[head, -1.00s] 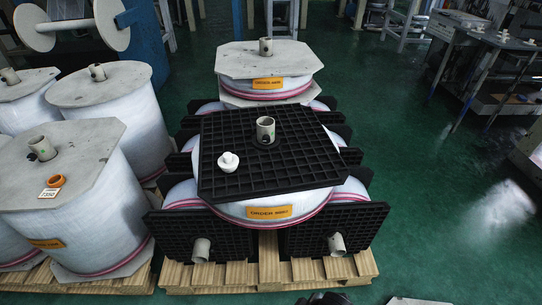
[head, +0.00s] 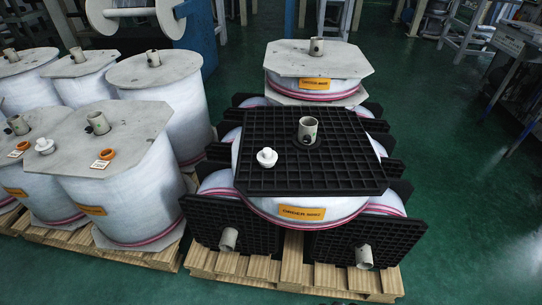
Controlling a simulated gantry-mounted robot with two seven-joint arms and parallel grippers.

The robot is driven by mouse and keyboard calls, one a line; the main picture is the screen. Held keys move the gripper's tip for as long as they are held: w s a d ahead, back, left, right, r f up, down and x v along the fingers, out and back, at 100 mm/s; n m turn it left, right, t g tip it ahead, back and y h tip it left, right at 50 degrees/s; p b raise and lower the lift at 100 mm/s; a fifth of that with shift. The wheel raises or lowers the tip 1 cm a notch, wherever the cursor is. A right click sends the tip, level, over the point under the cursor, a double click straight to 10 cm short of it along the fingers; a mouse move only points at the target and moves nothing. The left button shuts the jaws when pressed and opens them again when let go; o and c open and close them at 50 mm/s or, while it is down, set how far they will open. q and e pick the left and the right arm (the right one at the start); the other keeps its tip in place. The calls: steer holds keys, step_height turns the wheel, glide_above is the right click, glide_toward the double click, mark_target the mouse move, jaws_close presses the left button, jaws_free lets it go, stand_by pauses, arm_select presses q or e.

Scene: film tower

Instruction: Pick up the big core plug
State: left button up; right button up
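A white, stepped core plug (head: 267,157) sits on the black grid sheet (head: 340,180) that covers the front middle roll. It stands left of the grey core tube (head: 307,129) that rises from the sheet. A second white plug (head: 45,146) sits on the pale board (head: 20,172) of a roll at the left. I cannot tell for sure which plug is the big one. Neither of my grippers shows in the head view.
An orange ring (head: 107,154) and a small tag (head: 100,164) lie on a left roll's board. More wrapped rolls (head: 318,83) stand behind. Black grid panels (head: 368,243) stand upright around the middle stack on a wooden pallet (head: 290,275). The green floor (head: 470,220) at right is clear.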

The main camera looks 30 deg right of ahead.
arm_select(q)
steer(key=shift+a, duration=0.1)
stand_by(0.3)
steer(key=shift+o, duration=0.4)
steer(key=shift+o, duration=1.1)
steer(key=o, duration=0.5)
